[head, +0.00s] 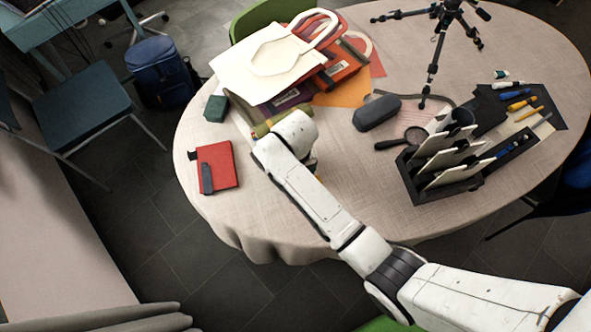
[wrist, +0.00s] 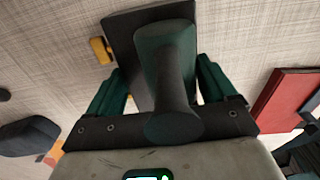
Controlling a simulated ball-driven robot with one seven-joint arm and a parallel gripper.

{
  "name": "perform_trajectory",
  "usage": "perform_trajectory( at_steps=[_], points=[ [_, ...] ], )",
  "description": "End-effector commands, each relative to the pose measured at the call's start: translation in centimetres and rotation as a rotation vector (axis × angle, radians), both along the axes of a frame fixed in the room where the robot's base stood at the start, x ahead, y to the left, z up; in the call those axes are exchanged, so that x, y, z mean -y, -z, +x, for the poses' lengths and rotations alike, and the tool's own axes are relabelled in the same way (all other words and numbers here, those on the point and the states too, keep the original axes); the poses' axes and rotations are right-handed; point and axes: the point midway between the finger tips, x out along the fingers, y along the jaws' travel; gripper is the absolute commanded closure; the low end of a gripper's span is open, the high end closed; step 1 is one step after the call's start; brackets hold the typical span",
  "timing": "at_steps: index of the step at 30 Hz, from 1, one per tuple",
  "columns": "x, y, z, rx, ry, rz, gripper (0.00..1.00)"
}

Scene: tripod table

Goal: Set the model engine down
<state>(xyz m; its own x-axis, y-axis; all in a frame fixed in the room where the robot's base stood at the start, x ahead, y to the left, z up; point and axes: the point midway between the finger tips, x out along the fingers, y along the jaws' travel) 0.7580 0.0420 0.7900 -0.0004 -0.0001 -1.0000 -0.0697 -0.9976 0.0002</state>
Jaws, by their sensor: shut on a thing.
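The model engine (wrist: 165,45) shows in the wrist view as a dark green and grey rounded body on a flat dark plate, with a small yellow part at its left. My gripper (wrist: 162,68) has its two green fingers on either side of the engine and is shut on it. Pale woven cloth shows around it; I cannot tell whether the plate touches the cloth. In the head view my own wrist covers the fingers and most or all of the engine, above the left part of the round table (head: 350,205).
A red notebook (head: 221,163) lies left of my wrist. A pile of bags and folders (head: 262,75) is behind it. A grey case (head: 376,113), a magnifying glass (head: 400,139), a black organizer (head: 412,185) and a tripod (head: 437,55) stand to the right. Cloth near the front edge is clear.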

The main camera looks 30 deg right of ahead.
Motion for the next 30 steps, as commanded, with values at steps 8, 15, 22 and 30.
perform_trajectory(
  at_steps=[8,15,22,30],
  points=[
    [0.0,0.2,0.0,0.0,0.0,0.0,0.0],
    [0.0,0.0,0.0,0.0,0.0,0.0,0.0],
    [-0.1,-2.8,0.1,0.004,-0.001,0.001,0.0],
    [-0.1,-8.3,0.1,0.004,0.0,0.001,0.0]
  ],
)
